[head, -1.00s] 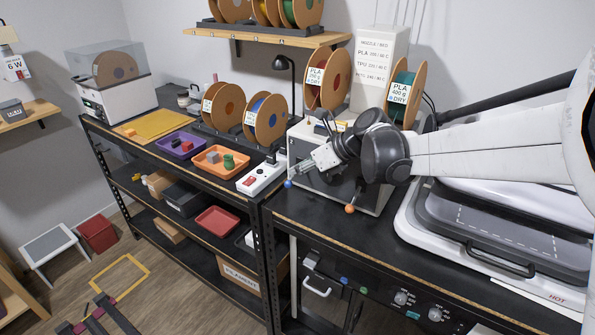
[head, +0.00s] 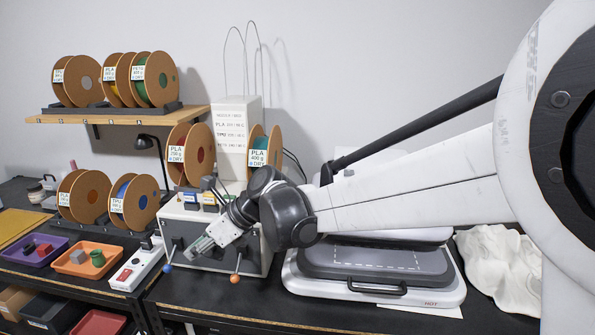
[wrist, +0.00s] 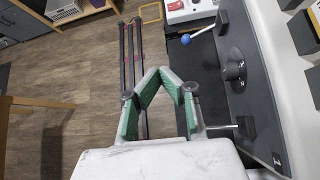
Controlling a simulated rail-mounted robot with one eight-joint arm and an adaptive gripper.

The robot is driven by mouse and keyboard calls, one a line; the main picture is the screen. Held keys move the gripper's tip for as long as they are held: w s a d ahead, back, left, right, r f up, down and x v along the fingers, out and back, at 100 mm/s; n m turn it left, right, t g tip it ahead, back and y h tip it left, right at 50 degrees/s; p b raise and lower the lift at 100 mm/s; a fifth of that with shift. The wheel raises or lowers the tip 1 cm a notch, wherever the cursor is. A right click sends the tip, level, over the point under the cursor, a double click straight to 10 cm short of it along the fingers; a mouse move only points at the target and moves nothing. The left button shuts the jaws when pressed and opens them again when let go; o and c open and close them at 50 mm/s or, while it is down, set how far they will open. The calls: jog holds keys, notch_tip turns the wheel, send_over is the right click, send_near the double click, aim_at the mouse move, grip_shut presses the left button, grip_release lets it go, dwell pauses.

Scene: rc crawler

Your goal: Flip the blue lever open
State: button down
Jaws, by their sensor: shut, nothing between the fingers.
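The blue lever shows as a blue ball knob (head: 167,268) on a short rod at the left front of the grey machine box (head: 250,262). In the wrist view its blue knob (wrist: 186,39) is near the top, beyond my fingers. My gripper (head: 191,254) is in front of the box, just right of the blue knob in the head view, apart from it. In the wrist view my gripper (wrist: 164,72) has its green-padded fingers drawn together at the tips, with nothing between them. An orange-knobbed lever (head: 235,279) hangs to the right.
A white power strip (head: 137,268) lies left of the box, with an orange tray (head: 86,270) beyond it. A heat press (head: 375,275) stands on the right. Filament spools sit on and behind the box. The floor is open below the bench edge.

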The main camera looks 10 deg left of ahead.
aim_at(171, 258)
jog(key=s+d+r+n+t+h, duration=0.2)
jog(key=d+n, duration=0.2)
jog(key=d, duration=0.9)
jog(key=s+d+r+n+t+h, duration=0.1)
jog(key=d+r+n+t+h, duration=0.2)
jog(key=d, duration=0.9)
jog(key=s+d+f+n+t+h, duration=0.1)
jog(key=s+d+f+n+h, duration=0.15)
jog(key=s+d+n, duration=0.7)
jog(key=s+d+f+n+t+h, duration=0.2)
jog(key=s+d+f, duration=0.15)
jog(key=d, duration=1.05)
jog(key=w+a+r+m+y+b, duration=0.1)
jog(key=w+a+m+y, duration=0.25)
jog(key=w+a, duration=0.65)
jog(key=w+a+m+y, duration=0.2)
jog(key=w+a+m, duration=0.25)
jog(key=a, duration=0.95)
jog(key=shift+w+a+f+m+g+y+b, duration=0.15)
jog(key=shift+w+a+f+m+y, duration=1.35)
jog(key=shift+a, duration=4)
jog(key=shift+w+a+f+m+g+h+b, duration=0.15)
jog(key=shift+w+a+f+m, duration=0.55)
jog(key=shift+a+f, duration=3.3)
jog(key=shift+w+a+f+m+g+y, duration=0.2)
jog(key=shift+w+a+f+m+y, duration=0.6)
jog(key=shift+a, duration=6.2)
